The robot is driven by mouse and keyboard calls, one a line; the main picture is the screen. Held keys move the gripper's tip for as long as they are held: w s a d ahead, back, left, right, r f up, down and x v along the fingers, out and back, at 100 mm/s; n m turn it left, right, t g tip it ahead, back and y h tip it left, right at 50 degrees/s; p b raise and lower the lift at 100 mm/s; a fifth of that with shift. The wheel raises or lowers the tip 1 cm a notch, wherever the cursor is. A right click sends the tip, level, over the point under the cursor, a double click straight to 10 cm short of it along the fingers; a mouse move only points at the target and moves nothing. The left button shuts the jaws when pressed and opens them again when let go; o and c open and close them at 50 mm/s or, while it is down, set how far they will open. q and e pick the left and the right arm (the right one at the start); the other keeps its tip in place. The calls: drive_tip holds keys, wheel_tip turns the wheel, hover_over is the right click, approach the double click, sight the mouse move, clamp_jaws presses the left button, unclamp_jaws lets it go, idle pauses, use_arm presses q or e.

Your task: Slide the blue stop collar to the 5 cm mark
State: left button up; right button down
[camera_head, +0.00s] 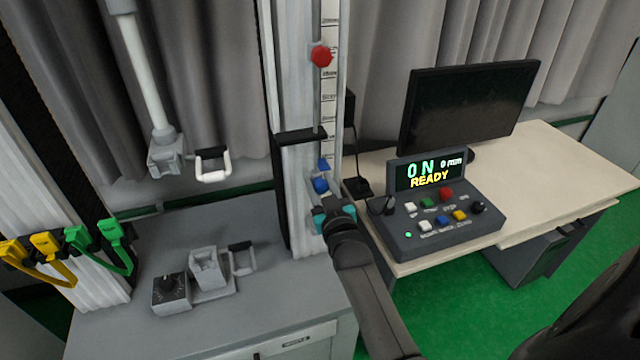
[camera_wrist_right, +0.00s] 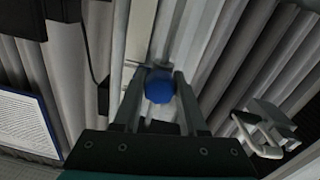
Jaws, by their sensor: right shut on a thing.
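The blue stop collar shows in the head view as a blue knob (camera_head: 321,185) low on the scale strip (camera_head: 328,100) of the tower column. In the right wrist view the blue knob (camera_wrist_right: 159,87) sits between the two fingers. My right gripper (camera_wrist_right: 160,100) is shut on it; in the head view the gripper (camera_head: 330,212) is at the column's lower part, partly hidden by its own wrist. A second blue piece (camera_head: 323,165) shows just above the knob. The scale's marks are too small to read. My left gripper is not in view.
A red knob (camera_head: 321,56) sits higher on the same strip. A control box (camera_head: 440,235) with a display reading "0 N 0 mm READY" stands right of the column, before a dark monitor (camera_head: 465,105). A grey fixture (camera_head: 207,272) stands on the bench at left.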

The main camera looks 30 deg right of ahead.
sight(321, 183)
wheel_tip(321, 183, up, 4)
drive_tip(key=p, duration=0.3)
drive_tip(key=shift+r, duration=0.2)
drive_tip(key=shift+c, duration=2.3)
unclamp_jaws()
drive_tip(key=shift+f, duration=0.1)
drive_tip(key=shift+s+a+f, duration=0.1)
drive_tip(key=shift+s+a, duration=0.1)
drive_tip(key=shift+s, duration=0.4)
drive_tip(key=v, duration=1.4)
drive_tip(key=shift+p, duration=0.35)
